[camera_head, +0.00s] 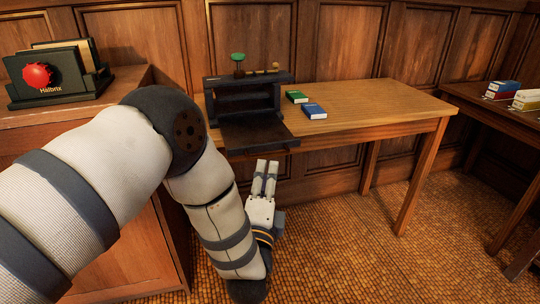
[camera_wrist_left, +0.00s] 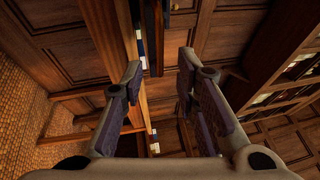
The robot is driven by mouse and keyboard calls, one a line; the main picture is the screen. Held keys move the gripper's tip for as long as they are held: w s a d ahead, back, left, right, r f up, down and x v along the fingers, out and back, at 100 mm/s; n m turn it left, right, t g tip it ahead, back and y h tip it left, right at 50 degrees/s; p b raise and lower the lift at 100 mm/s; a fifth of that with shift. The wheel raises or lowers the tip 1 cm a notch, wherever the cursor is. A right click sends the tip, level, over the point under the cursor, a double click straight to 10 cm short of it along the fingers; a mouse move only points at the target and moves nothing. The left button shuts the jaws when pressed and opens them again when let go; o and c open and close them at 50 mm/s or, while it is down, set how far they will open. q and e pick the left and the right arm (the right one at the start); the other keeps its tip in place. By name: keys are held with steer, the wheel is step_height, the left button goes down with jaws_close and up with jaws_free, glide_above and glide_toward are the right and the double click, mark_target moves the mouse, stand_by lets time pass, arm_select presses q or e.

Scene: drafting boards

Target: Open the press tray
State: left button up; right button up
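The press (camera_head: 243,95) is a dark box-like frame with a green knob on top, standing on the left part of the wooden table. Its dark tray (camera_head: 258,132) sticks out from the front and reaches past the table's front edge. My left gripper (camera_head: 267,163) is below and in front of the tray, apart from it, with its fingers pointing up toward the table. In the left wrist view my left gripper (camera_wrist_left: 160,75) has its fingers wide apart with nothing between them. My right gripper is not in view.
A green book (camera_head: 296,97) and a blue book (camera_head: 314,111) lie right of the press on the table (camera_head: 380,105). A cabinet with a dark file holder (camera_head: 58,80) stands left. Another table with small boxes (camera_head: 502,90) is at right. Floor in front is clear.

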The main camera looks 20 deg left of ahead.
mark_target(270, 155)
arm_select(q)
steer(key=x, duration=0.7)
steer(key=shift+w+b, duration=0.15)
steer(key=shift+b, duration=0.15)
steer(key=shift+c, duration=0.3)
jaws_close()
